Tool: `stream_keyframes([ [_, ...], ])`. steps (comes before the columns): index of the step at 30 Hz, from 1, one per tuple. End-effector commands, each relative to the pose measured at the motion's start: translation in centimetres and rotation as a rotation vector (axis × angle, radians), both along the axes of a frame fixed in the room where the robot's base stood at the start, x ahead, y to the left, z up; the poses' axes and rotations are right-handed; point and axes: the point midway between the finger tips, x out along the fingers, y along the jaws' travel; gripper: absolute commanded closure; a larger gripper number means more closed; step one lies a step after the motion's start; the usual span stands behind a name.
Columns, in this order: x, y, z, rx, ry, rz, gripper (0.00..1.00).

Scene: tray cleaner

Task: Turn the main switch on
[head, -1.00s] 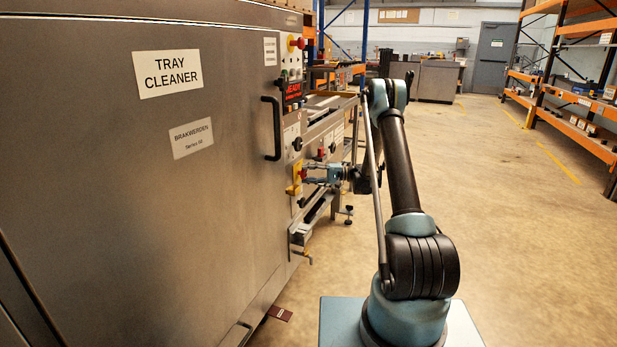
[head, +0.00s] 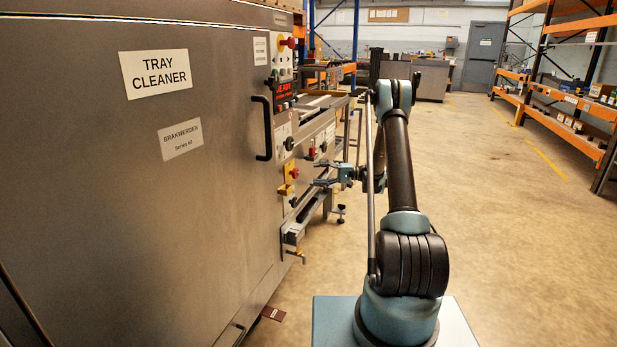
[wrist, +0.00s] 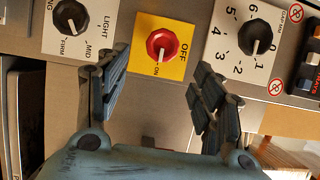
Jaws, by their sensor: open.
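The main switch is a red knob (wrist: 162,45) on a yellow plate (wrist: 142,66), marked OFF and ON, in the wrist view. In the head view the red knob (head: 294,173) is on the front of the tray cleaner (head: 150,240). My gripper (head: 318,173) is open and empty, a short way out from the panel, to the right of the knob. In the wrist view the fingers of my gripper (wrist: 158,74) are spread on either side below the knob and do not touch it.
A black dial (wrist: 70,16) with LIGHT, MID and FIRM marks and a numbered black dial (wrist: 255,37) flank the switch. A black door handle (head: 265,128) and a red lit display (head: 284,88) are nearby. The floor (head: 490,230) on the right is clear.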

Motion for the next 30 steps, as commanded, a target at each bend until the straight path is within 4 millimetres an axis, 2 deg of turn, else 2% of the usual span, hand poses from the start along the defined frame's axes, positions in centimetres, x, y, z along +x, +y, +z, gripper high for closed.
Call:
stream_keyframes([
  [3,0.1,-1.7,0.0,0.000,0.000,-0.001,0.39],
  [9,0.2,-3.1,-0.1,0.000,0.000,0.000,0.39],
  [21,0.1,-3.3,0.0,-0.002,0.001,0.000,0.39],
  [26,-0.3,-2.9,1.5,-0.036,0.003,-0.004,0.39],
  [30,-1.3,-2.5,3.9,-0.102,0.009,-0.013,0.39],
])
